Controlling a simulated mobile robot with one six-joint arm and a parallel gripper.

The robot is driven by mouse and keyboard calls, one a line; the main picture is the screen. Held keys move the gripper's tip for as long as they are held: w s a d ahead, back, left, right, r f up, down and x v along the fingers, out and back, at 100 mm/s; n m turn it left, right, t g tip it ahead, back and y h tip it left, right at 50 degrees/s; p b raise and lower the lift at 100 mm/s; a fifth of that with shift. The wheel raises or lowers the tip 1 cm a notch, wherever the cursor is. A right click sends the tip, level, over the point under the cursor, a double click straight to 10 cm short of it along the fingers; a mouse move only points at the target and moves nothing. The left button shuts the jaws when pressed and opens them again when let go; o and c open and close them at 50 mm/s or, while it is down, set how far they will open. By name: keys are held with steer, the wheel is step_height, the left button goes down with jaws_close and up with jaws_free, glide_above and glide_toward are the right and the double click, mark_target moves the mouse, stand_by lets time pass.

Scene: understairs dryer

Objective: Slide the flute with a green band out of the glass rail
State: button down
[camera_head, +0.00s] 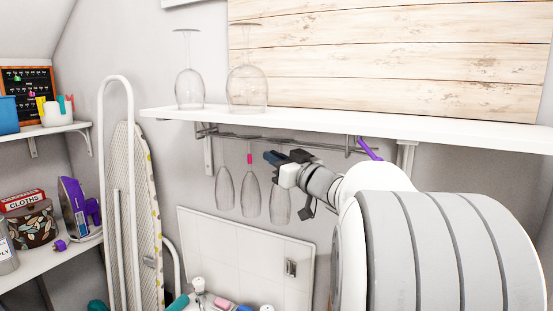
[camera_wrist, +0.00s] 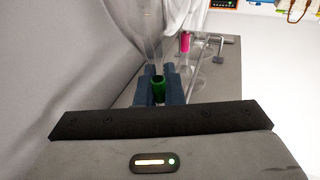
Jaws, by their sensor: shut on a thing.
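My gripper (camera_head: 272,157) is shut on the flute with the green band (camera_wrist: 158,92), with a dark blue finger on each side of its stem in the wrist view. In the head view this flute's bowl (camera_head: 280,205) hangs upside down below my gripper, the rightmost of three flutes. My gripper hides its band there. The glass rail (camera_head: 240,136) runs under the white shelf. A flute with a pink band (camera_head: 250,159) hangs just to the left; its band also shows in the wrist view (camera_wrist: 185,41). Another flute (camera_head: 225,190) hangs at the far left. Whether the held flute's foot sits in the rail is hidden.
Two upturned glasses, one at the left (camera_head: 189,88) and one at the right (camera_head: 247,88), stand on the white shelf (camera_head: 340,124). A bracket (camera_head: 208,155) is left of the flutes. An ironing board (camera_head: 135,200) leans further left. A white panel (camera_head: 245,250) is below.

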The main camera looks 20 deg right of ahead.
steer(key=shift+s+d, duration=0.1)
steer(key=s+d, duration=0.1)
steer(key=s+d+p, duration=0.1)
steer(key=s+d, duration=0.1)
steer(key=shift+s+r, duration=0.3)
steer(key=shift+s, duration=0.05)
stand_by(0.5)
steer(key=shift+s, duration=0.1)
